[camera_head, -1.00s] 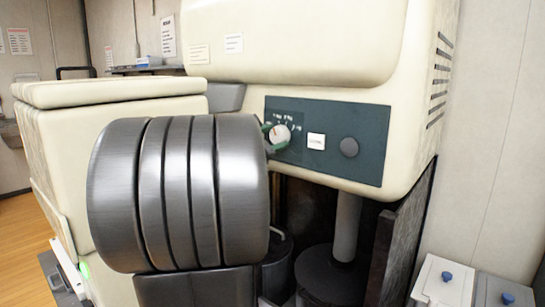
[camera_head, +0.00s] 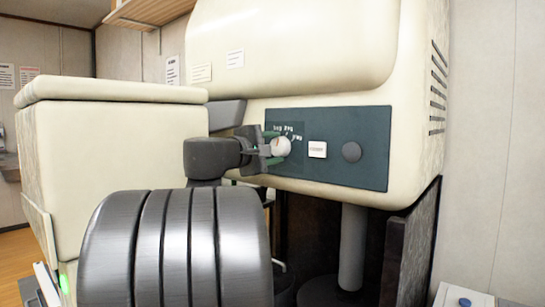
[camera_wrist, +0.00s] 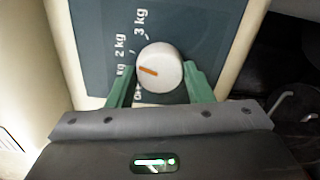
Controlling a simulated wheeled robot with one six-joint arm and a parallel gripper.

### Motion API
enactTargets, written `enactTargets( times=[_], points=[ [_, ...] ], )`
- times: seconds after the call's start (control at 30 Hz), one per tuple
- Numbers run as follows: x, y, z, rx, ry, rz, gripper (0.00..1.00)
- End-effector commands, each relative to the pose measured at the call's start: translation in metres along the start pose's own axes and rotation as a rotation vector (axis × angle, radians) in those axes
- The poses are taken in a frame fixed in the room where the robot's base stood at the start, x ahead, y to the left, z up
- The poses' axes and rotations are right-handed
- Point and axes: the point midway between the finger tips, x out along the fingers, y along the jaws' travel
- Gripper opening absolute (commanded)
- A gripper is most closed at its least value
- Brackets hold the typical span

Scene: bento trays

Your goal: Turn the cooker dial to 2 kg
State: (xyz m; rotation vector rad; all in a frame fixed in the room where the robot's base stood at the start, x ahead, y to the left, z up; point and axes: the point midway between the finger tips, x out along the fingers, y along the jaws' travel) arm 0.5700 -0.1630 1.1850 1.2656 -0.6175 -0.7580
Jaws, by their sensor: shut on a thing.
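The cooker dial (camera_head: 281,147) is a round white knob at the left of a dark green panel (camera_head: 371,125). In the wrist view the dial (camera_wrist: 166,58) carries an orange mark pointing left, toward a partly covered kg label below the "2 kg" label (camera_wrist: 120,47). The "3 kg" label (camera_wrist: 140,22) is further up. My gripper (camera_head: 272,149) reaches the dial from the left in the head view. Its green fingers stand on either side of the dial in the wrist view (camera_wrist: 160,84), shut on it. The covered label's number cannot be read.
A cream cabinet (camera_head: 115,150) stands at the left. Below the panel is a dark recess with a grey column (camera_head: 353,245).

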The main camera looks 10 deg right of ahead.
Motion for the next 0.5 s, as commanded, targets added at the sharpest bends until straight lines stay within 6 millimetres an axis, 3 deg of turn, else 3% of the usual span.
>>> enactTargets(
  times=[0.5],
  points=[
    [0.0002,-0.0004,0.0000,0.030,-0.001,-0.001,0.24]
  ],
)
